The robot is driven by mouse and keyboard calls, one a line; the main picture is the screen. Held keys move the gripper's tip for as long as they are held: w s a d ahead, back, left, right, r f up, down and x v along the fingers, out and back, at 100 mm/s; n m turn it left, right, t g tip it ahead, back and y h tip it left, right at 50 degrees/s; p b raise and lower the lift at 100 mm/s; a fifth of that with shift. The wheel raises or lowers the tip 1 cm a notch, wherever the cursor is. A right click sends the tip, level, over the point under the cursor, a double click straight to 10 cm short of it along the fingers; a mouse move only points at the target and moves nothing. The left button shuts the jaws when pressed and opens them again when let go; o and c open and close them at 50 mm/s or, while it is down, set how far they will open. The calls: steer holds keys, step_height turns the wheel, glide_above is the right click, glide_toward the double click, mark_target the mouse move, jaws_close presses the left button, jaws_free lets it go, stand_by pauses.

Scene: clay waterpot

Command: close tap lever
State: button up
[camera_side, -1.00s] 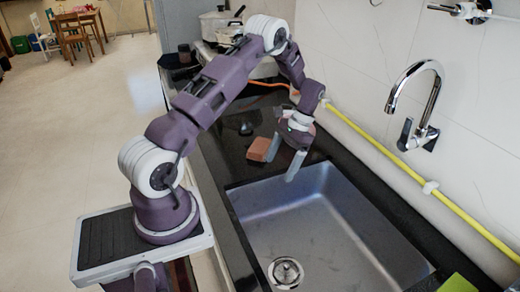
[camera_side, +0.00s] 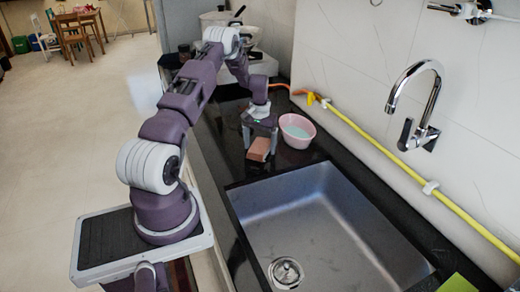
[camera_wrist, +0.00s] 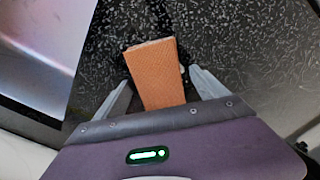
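The chrome tap (camera_side: 425,85) with a curved spout is on the wall above the right side of the sink. Its lever (camera_side: 407,131) points upward beside the tap's base. My gripper (camera_side: 260,143) is low over the black counter behind the sink, well left of the tap. Its two fingers are open on either side of a brown-orange block (camera_side: 259,149). In the wrist view, the block (camera_wrist: 155,75) lies between the spread fingers (camera_wrist: 160,82), with a gap visible at its right. The tap is not in the wrist view.
A pink bowl (camera_side: 296,131) stands on the counter just right of my gripper. A yellow hose (camera_side: 375,146) runs along the wall. The sink (camera_side: 325,235) is empty. A second wall fitting (camera_side: 468,10) is at upper right. Pots stand at the back.

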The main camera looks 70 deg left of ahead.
steer(key=shift+r, duration=0.1)
steer(key=c, duration=1.4)
